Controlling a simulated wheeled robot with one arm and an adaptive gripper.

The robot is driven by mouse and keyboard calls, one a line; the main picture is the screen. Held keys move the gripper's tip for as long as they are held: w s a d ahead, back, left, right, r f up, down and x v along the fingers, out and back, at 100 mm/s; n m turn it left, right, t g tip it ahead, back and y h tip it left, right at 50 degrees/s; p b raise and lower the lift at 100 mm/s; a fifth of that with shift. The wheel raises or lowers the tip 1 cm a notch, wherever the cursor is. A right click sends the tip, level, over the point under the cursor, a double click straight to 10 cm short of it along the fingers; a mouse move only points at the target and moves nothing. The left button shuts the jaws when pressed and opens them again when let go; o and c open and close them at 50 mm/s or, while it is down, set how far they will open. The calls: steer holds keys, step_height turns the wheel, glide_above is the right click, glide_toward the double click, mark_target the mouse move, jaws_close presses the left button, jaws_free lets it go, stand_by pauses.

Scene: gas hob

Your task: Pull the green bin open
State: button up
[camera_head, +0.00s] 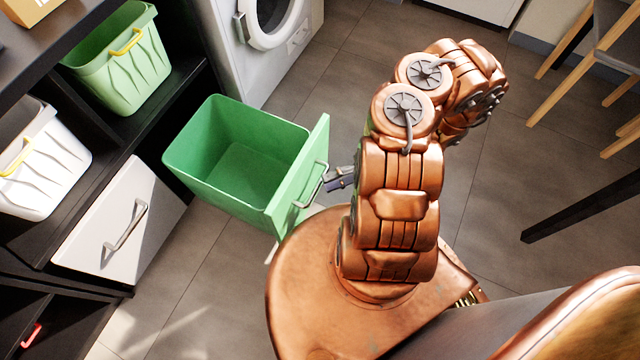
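The green bin (236,162) is a drawer-like box, pulled well out from the dark shelf unit, and its inside looks empty. Its front panel (303,178) faces right and carries a metal bar handle (312,186). My gripper (338,181) is at the handle, coming from the right. Only a small part of its fingers shows; the rest is hidden behind my copper-coloured arm. I cannot tell whether the fingers are closed around the handle or only beside it.
The dark shelf (190,85) holds a light green basket (122,62) and a white basket (40,165). A white drawer (122,222) is below. A washing machine (262,50) stands behind the bin. Wooden chair legs (560,95) are at right. Tiled floor (340,75) lies open between.

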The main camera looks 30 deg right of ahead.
steer(key=v, duration=0.7)
steer(key=shift+d, duration=0.1)
stand_by(0.5)
